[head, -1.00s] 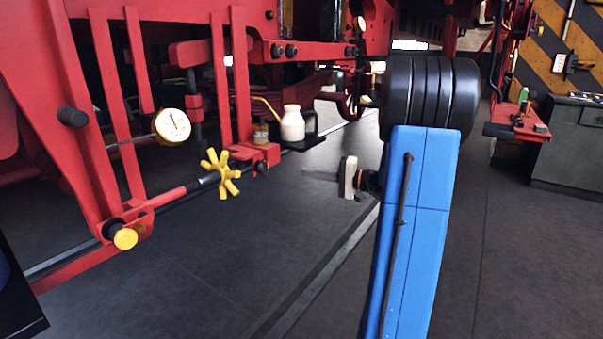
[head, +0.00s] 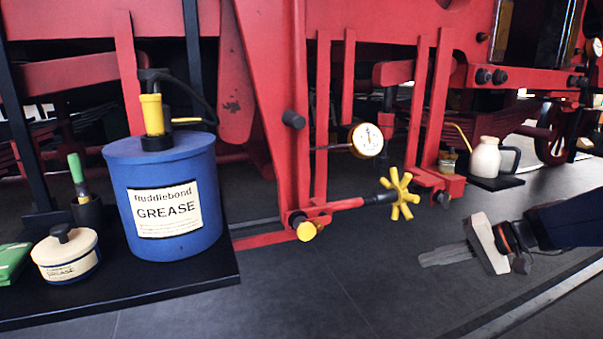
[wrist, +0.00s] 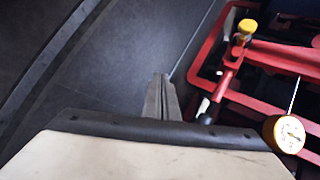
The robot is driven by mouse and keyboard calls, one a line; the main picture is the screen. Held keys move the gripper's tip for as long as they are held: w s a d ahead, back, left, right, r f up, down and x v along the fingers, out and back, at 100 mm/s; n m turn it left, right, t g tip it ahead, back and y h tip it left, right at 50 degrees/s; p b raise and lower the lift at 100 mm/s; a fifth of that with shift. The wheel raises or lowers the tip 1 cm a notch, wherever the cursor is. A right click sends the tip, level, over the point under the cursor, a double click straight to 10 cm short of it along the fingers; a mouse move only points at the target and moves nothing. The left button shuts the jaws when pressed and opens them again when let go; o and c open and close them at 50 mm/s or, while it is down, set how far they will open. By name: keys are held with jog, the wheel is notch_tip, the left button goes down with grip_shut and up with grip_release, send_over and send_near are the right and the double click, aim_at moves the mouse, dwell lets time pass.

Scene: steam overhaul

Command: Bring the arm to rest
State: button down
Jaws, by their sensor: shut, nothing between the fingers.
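My gripper (head: 447,256) shows at the right of the head view, pointing left over the dark floor. Its pale body and grey fingers are clear of everything around it. In the wrist view its fingers (wrist: 162,98) lie together, shut and empty, with floor beyond them. The forearm runs out of the head view at the right edge.
A red frame carries a dial gauge (head: 366,140), a yellow star handwheel (head: 399,194) and a yellow knob (head: 306,231). A white oil can (head: 485,158) stands behind my gripper. A blue grease drum (head: 167,229) and a grease tin (head: 66,256) stand on a black shelf (head: 190,285). Floor in front is clear.

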jog(key=s+a+f+n+g+h, duration=0.25)
jog(key=s+a, duration=0.25)
jog(key=s, duration=0.5)
jog(key=s+d+f+n+t+h, duration=0.2)
jog(key=s+n+h, duration=0.1)
jog(key=s+h, duration=0.4)
jog(key=shift+s+d, duration=0.3)
jog(key=shift+s, duration=1.4)
